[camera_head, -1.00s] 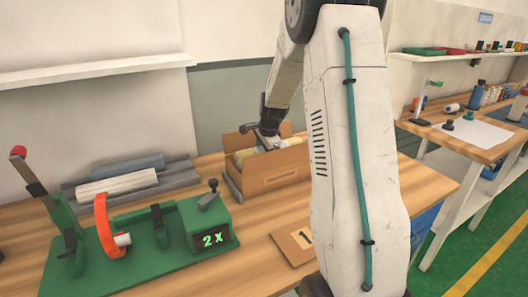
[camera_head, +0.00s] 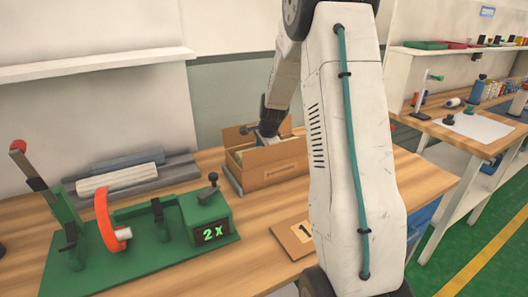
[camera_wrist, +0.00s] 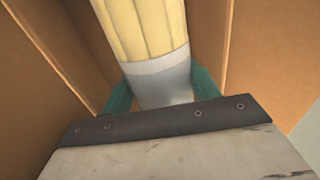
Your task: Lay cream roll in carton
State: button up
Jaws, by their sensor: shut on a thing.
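The cardboard carton (camera_head: 268,172) stands open on the wooden bench, behind and left of my arm. The cream roll (camera_wrist: 141,28) shows in the wrist view, with a pale grey end band, between the brown carton walls. My gripper (camera_wrist: 162,98) is shut on its grey end, a teal finger on each side. In the head view my gripper (camera_head: 268,130) is low inside the carton, and the roll is mostly hidden by the carton wall. I cannot tell whether the roll touches the carton floor.
A green winding fixture (camera_head: 145,238) with an orange ring and a display reading "2 X" stands at the left.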

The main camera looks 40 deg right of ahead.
jog(key=shift+f, duration=2.1)
